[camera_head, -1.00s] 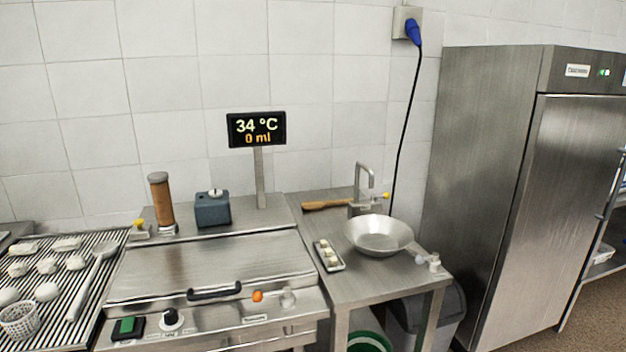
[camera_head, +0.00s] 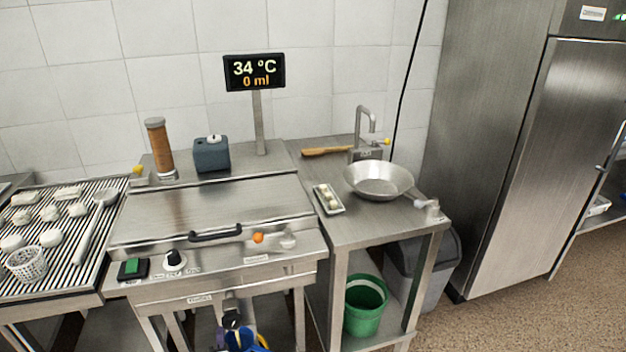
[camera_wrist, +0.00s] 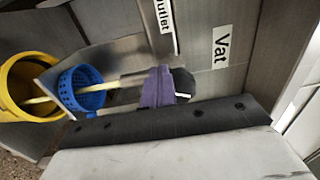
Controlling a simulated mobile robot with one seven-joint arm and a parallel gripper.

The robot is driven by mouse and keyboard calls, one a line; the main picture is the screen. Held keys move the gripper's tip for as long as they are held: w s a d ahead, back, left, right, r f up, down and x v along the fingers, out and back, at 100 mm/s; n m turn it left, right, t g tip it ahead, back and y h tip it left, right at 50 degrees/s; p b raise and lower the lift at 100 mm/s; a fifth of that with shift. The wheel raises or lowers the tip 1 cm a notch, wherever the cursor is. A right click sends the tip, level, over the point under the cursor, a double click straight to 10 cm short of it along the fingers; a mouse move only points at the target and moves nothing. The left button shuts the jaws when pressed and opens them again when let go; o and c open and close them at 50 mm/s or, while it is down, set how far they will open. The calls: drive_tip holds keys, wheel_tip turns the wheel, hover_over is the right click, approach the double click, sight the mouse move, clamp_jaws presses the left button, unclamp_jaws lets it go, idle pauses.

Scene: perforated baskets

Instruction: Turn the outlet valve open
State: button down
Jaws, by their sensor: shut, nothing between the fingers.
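The white "Outlet" label shows at the top of the wrist view, beside the "Vat" label. Below the labels is a dark grey part (camera_wrist: 184,82), which looks like the outlet valve; its setting is not readable. In the head view, a dark fitting (camera_head: 231,311) hangs under the front panel of the steel vat (camera_head: 215,205), near a small label. My gripper (camera_wrist: 162,72) shows in the wrist view as purple fingers over a dark bolted band. It is shut and empty, close in front of the dark part. Whether they touch is unclear, as the fingers hide some of it.
A blue perforated basket (camera_wrist: 82,90) and a yellow bucket (camera_wrist: 35,112) lie at left in the wrist view. A table with a pan (camera_head: 380,180) and a green bucket (camera_head: 366,305) under it stand right of the vat. The display (camera_head: 254,72) reads 34 °C, 0 ml.

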drive_tip(key=shift+w+d, duration=0.2)
drive_tip(key=shift+d, duration=0.25)
drive_tip(key=shift+a, duration=0.1)
drive_tip(key=s, duration=0.6)
drive_tip(key=shift+s+d+f, duration=0.15)
drive_tip(key=shift+d+f, duration=0.1)
drive_tip(key=shift+d, duration=0.05)
idle(0.4)
